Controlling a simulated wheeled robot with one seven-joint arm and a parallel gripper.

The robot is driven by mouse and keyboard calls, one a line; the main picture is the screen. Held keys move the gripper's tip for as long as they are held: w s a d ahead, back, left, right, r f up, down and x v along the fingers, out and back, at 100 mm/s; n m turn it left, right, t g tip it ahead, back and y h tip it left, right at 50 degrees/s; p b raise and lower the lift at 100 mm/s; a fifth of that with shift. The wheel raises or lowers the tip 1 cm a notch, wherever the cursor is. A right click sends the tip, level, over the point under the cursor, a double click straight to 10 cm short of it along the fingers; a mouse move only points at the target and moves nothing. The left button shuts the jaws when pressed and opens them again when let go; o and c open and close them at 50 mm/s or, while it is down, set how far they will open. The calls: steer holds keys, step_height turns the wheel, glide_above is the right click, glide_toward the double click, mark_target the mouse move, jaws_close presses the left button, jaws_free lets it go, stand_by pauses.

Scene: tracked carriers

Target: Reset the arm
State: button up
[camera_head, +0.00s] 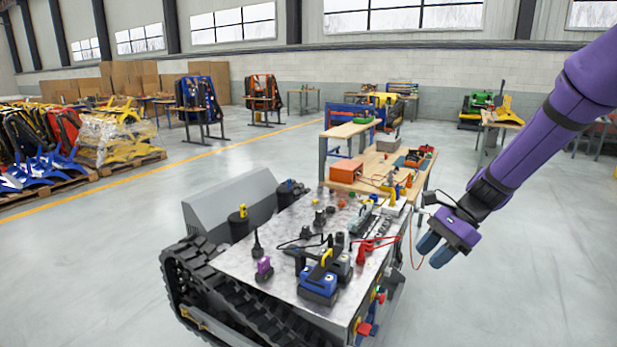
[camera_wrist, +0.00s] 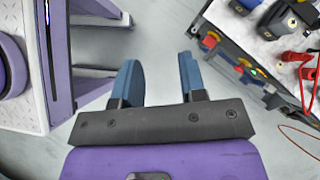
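My purple arm comes in from the upper right in the head view. My gripper (camera_head: 436,249) hangs to the right of the tracked carrier (camera_head: 235,262), over the bare floor and clear of it. In the wrist view the two blue fingers of my gripper (camera_wrist: 160,80) stand apart with only grey floor between them. Nothing is held. The carrier's side with red, yellow and green buttons (camera_wrist: 235,66) shows at the upper right of the wrist view.
The carrier's top holds a blue tool (camera_head: 318,282), a purple piece (camera_head: 264,268) and red leads (camera_head: 372,246). A wooden workbench (camera_head: 398,162) stands behind it. Pallets with yellow and blue parts (camera_head: 40,165) lie far left. Floor at the right is free.

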steer(key=s+d+r+n+t+h, duration=0.2)
steer(key=s+r+n, duration=0.5)
steer(key=s, duration=0.6)
steer(key=s+d+r+n+t+h, duration=0.1)
steer(key=s+r+n+t+h, duration=0.3)
steer(key=s+r+n, duration=0.4)
steer(key=s+r+h, duration=0.1)
steer(key=s+r, duration=0.2)
steer(key=s, duration=0.2)
steer(key=shift+d+r+t+h, duration=0.2)
steer(key=shift+d+t+h, duration=0.1)
steer(key=shift+d, duration=0.05)
stand_by(1.8)
